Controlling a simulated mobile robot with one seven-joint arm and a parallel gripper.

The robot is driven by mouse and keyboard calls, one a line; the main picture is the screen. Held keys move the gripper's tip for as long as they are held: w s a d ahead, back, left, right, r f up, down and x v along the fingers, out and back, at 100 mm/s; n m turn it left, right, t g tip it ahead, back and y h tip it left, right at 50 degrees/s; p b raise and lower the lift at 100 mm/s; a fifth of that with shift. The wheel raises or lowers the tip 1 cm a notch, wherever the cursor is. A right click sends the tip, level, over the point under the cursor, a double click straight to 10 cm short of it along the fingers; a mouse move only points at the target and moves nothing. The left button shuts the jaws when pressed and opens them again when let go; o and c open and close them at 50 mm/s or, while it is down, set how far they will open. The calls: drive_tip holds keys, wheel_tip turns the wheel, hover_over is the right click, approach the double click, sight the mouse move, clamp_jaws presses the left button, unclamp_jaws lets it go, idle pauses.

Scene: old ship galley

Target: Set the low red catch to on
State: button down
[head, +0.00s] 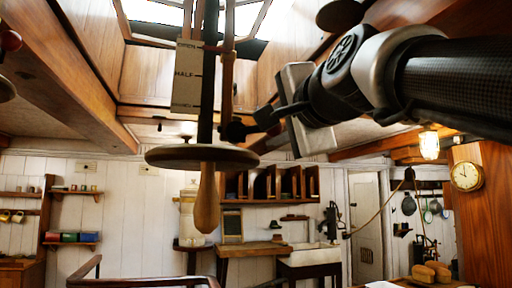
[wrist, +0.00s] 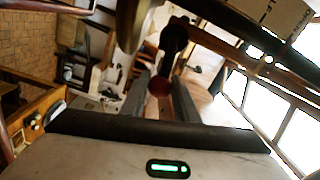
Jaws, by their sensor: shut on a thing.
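My gripper (head: 240,128) is raised in front of me, its fingers reaching left to a hanging pole assembly. In the wrist view the fingers (wrist: 162,98) are shut about a dark rod (wrist: 174,40) with a dull red rounded end (wrist: 160,87). I cannot tell whether this is the low red catch, and no on mark is readable. In the head view the fingers hide the held part.
A plate marked OPEN and HALF (head: 187,78) hangs beside a dark pole (head: 209,85). Below are a round wooden disc (head: 202,156) and a wooden handle (head: 206,205). A ceiling beam (head: 75,75) runs at the left. Shelves (head: 265,185) and a clock (head: 466,176) are farther back.

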drive_tip(key=shift+f+m, duration=0.25)
drive_tip(key=shift+m, duration=0.15)
drive_tip(key=c, duration=1.4)
unclamp_jaws()
drive_tip(key=b+v, duration=0.2)
drive_tip(key=v, duration=1.5)
drive_tip(key=shift+s, duration=0.25)
